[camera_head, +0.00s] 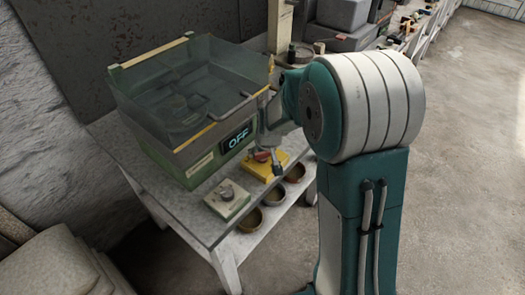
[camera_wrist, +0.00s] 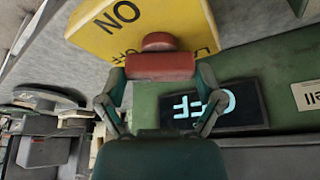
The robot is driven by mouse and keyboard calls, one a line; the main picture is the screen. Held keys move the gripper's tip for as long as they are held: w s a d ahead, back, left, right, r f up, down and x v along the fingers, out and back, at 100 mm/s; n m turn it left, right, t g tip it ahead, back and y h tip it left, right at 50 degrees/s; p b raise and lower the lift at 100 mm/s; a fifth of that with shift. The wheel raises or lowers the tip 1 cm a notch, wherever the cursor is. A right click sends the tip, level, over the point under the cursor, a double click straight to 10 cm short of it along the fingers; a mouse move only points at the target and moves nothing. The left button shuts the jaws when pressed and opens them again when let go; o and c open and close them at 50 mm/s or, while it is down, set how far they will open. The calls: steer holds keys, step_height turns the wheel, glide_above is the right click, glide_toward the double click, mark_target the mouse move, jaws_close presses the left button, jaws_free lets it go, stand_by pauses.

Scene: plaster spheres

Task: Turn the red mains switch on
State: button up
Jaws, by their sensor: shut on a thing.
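The red mains switch (camera_head: 262,156) sits on a yellow plate (camera_head: 255,169) on the bench. In the wrist view the red switch (camera_wrist: 160,66) has a block-like handle and a round red part beyond it. The yellow plate (camera_wrist: 88,25) carries upside-down lettering that reads ON, with other letters partly hidden by the switch. My gripper (camera_wrist: 162,78) has a finger on each side of the red handle and is shut on it. In the head view my gripper (camera_head: 272,152) is small and partly hidden by my arm. The display (camera_head: 236,139) on the green machine reads OFF.
The green machine (camera_head: 203,165) with a clear lid (camera_head: 170,85) stands close behind the switch. A pale block with a knob (camera_head: 227,198) lies to the left. Several small bowls (camera_head: 248,220) sit below the bench's front edge. Open floor (camera_head: 470,130) lies right.

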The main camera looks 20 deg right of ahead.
steer(key=m+h, duration=0.2)
steer(key=m, duration=0.3)
steer(key=shift+a, duration=0.1)
steer(key=m+h, duration=0.1)
steer(key=m, duration=0.1)
steer(key=m+g, duration=0.1)
steer(key=m, duration=0.2)
steer(key=shift+g+h, duration=0.3)
steer(key=shift+h, duration=0.1)
steer(key=shift+m, duration=0.4)
steer(key=o, duration=0.9)
steer(key=shift+c, duration=0.2)
steer(key=shift+a, duration=0.15)
steer(key=v, duration=1.1)
steer(key=shift+a+r, duration=0.25)
steer(key=shift+r, duration=0.1)
steer(key=shift+s, duration=0.1)
